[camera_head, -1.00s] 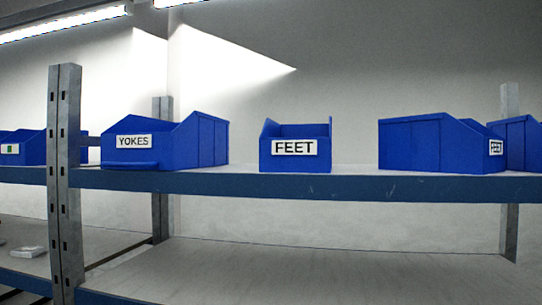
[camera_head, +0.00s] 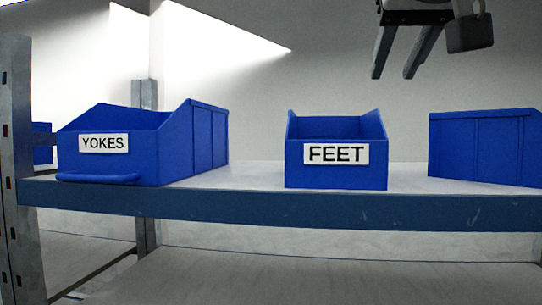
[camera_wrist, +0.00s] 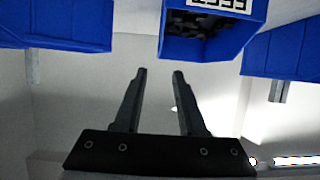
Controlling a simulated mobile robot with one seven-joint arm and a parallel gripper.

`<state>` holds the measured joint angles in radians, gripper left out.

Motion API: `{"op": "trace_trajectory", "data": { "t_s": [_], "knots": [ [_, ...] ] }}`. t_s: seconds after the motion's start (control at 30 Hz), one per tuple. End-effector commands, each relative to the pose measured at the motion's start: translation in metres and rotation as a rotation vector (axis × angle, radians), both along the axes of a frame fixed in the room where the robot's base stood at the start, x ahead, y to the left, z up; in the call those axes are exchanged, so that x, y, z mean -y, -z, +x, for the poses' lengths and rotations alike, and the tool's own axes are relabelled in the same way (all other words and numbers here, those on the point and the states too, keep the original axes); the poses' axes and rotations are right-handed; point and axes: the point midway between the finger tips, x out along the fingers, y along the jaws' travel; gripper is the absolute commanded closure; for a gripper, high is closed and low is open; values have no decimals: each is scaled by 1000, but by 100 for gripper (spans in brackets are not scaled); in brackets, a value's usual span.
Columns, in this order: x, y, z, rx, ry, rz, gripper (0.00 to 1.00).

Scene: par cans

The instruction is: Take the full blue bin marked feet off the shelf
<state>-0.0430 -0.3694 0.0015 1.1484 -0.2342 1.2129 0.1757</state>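The blue bin marked FEET (camera_head: 336,176) stands upright on the shelf with its label facing me. In the wrist view the FEET bin (camera_wrist: 216,42) hangs inverted at the top, its label cut by the frame edge. Several dark parts (camera_wrist: 187,24) lie inside it; the head view does not show them. My gripper (camera_head: 393,76) is open and empty, above and right of the bin, its fingers pointing down. In the wrist view my gripper (camera_wrist: 160,72) has its two fingers apart, with nothing between them.
A blue bin marked YOKES (camera_head: 118,160) stands to the left, and another blue bin (camera_head: 482,150) to the right, its label out of view. Bare shelf (camera_head: 255,176) separates them from the FEET bin. A metal post (camera_head: 16,150) stands at far left.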

Motion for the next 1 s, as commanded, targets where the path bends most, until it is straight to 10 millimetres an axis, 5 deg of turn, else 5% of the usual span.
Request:
{"op": "trace_trajectory", "data": {
  "t_s": [0.17,0.6,1.0],
  "knots": [
    [4,2,17,5,4,1,60],
    [20,36,97,6,3,2,60],
    [26,52,133,3,3,1,60]
  ]
}}
